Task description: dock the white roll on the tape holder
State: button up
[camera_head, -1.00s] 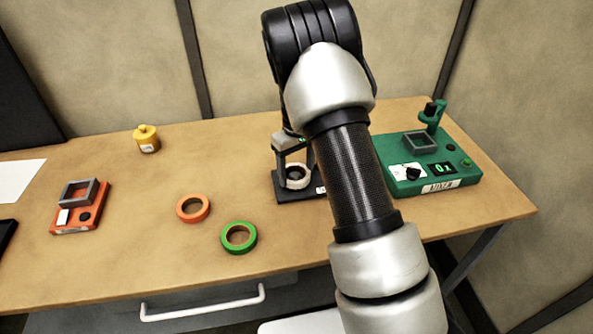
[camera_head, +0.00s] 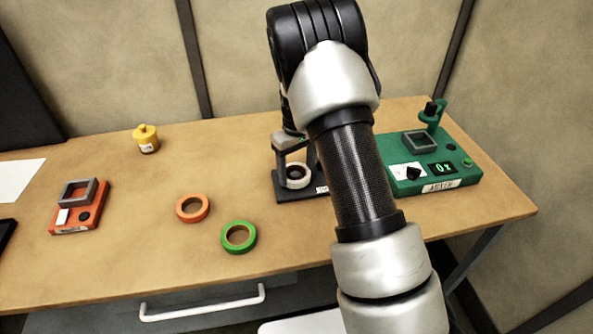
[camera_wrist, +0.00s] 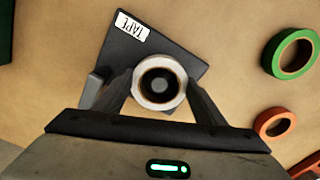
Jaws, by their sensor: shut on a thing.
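The white roll (camera_wrist: 140,86) is held between the two fingers of my gripper (camera_wrist: 160,88) in the wrist view. The tape holder (camera_wrist: 176,61), a dark plate with a TAPE label, lies under the roll. A dark round shape shows inside the roll's hole. I cannot tell whether the roll rests on the plate or hangs just above it. In the head view the white roll (camera_head: 299,183) is at the holder (camera_head: 285,197), below my gripper (camera_head: 297,172), and my arm hides the holder's right part.
An orange roll (camera_head: 180,214) and a green roll (camera_head: 225,246) lie left of the holder. A green device (camera_head: 440,186) stands to the right.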

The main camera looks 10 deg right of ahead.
jog(key=shift+f+b, duration=0.45)
jog(key=shift+f, duration=0.2)
jog(key=o, duration=0.8)
jog(key=shift+c, duration=0.2)
jog(key=shift+r, duration=0.2)
notch_tip(320, 180, up, 11)
jog(key=p, duration=0.6)
jog(key=shift+f, duration=0.15)
